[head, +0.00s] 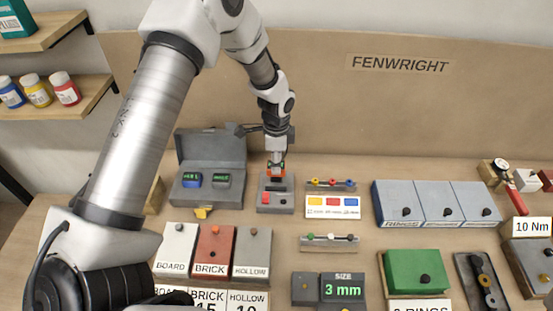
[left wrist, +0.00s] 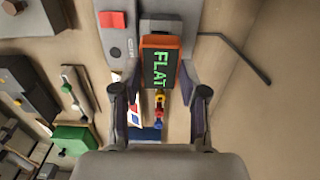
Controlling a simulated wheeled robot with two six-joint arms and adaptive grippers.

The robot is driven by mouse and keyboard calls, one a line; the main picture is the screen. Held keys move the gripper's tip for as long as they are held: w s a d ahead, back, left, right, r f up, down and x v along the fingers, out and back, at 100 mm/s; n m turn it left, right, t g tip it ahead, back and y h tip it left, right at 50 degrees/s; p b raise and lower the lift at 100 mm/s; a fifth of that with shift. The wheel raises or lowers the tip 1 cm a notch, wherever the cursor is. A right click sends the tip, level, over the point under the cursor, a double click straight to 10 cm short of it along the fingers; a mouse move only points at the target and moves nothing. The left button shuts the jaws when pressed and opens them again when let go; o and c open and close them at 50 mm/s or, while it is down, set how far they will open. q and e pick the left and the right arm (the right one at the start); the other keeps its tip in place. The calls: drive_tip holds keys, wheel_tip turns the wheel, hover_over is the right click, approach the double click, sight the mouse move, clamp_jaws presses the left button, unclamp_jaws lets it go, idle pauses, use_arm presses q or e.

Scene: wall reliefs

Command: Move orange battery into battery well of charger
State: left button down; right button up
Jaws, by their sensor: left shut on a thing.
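My left gripper (head: 276,163) points down above the charger and is shut on the orange battery (head: 268,172). In the left wrist view the orange battery (left wrist: 160,42) sits between the fingers, with green letters "FLAT" on its dark face. The charger (head: 266,208) is a grey box with a red button on the table; it also shows in the left wrist view (left wrist: 117,38). The battery hangs over its back part. The battery well is hidden, and I cannot tell whether the battery touches the charger. My right gripper is not in view.
An open grey case (head: 205,200) with two devices stands left of the charger. A rack of coloured knobs (head: 330,184) and a colour-labelled card (head: 332,206) lie to the right. Board, brick and hollow blocks (head: 212,252) stand in front. A tan backboard (head: 330,110) rises behind.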

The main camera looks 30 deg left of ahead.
use_arm(q)
drive_tip(key=shift+f+b, duration=0.85)
drive_tip(key=shift+f, duration=0.65)
drive_tip(key=c, duration=0.5)
unclamp_jaws()
drive_tip(key=shift+c, duration=0.2)
wheel_tip(320, 180, up, 12)
